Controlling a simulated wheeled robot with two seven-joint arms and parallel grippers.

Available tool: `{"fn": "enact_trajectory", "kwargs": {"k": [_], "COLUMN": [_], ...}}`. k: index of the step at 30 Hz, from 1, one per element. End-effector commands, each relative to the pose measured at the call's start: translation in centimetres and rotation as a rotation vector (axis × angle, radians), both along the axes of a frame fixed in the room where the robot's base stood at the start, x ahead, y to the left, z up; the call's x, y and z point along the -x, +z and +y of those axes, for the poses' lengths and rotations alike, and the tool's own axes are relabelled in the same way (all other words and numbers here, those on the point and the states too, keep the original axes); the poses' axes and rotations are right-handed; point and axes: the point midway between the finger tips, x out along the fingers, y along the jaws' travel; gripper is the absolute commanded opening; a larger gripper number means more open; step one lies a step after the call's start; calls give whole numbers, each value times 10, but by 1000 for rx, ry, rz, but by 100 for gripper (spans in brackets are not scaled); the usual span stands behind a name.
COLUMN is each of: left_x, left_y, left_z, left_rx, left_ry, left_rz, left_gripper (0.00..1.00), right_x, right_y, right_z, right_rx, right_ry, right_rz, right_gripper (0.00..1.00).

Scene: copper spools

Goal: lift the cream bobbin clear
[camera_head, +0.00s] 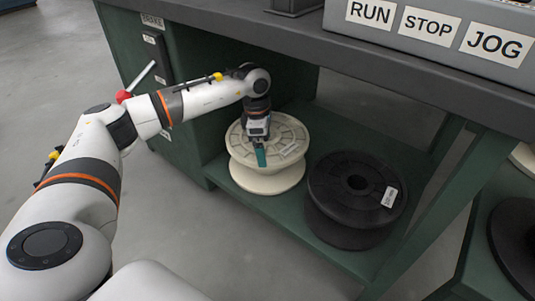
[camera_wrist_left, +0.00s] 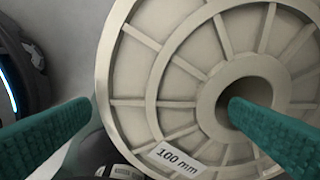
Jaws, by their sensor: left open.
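The cream bobbin (camera_head: 285,130) stands upright on the green lower shelf under the bench. Its ribbed top flange faces up. In the left wrist view the cream bobbin (camera_wrist_left: 205,45) fills the right side, with a "100 mm" label and a round centre hole. My left gripper (camera_head: 261,156) is over the bobbin's top. In the wrist view the left gripper (camera_wrist_left: 160,105) is open with its teal fingers apart. One fingertip appears over the centre hole, the other outside the rim. I cannot tell whether they touch the bobbin. My right gripper is not in view.
A black spool (camera_head: 335,205) with a white label stands close to the right of the bobbin on the shelf (camera_head: 405,180). The dark bench top (camera_head: 300,62) overhangs from behind. A green cabinet (camera_head: 180,150) is at the left, and a shelf leg (camera_head: 420,220) at the right.

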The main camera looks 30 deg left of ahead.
Motion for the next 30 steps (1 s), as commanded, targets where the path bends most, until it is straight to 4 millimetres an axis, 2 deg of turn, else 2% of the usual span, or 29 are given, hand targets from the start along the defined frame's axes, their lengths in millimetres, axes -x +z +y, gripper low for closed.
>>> {"fn": "enact_trajectory", "kwargs": {"k": [4,10,19,20,30], "left_x": [1,1,1,1,1], "left_y": [-21,-45,-48,-47,-47], "left_z": [-1,-4,-4,-5,-5], "left_rx": [0,0,1,1,0], "left_ry": [-1,0,1,1,0], "left_rz": [0,1,1,1,1], "left_gripper": [100,100,100,97,41], "right_x": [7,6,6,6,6], "right_y": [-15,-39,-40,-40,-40], "right_z": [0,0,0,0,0], "right_rx": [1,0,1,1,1], "right_ry": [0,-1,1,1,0], "right_rz": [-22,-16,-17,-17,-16], "right_gripper": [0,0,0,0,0]}}
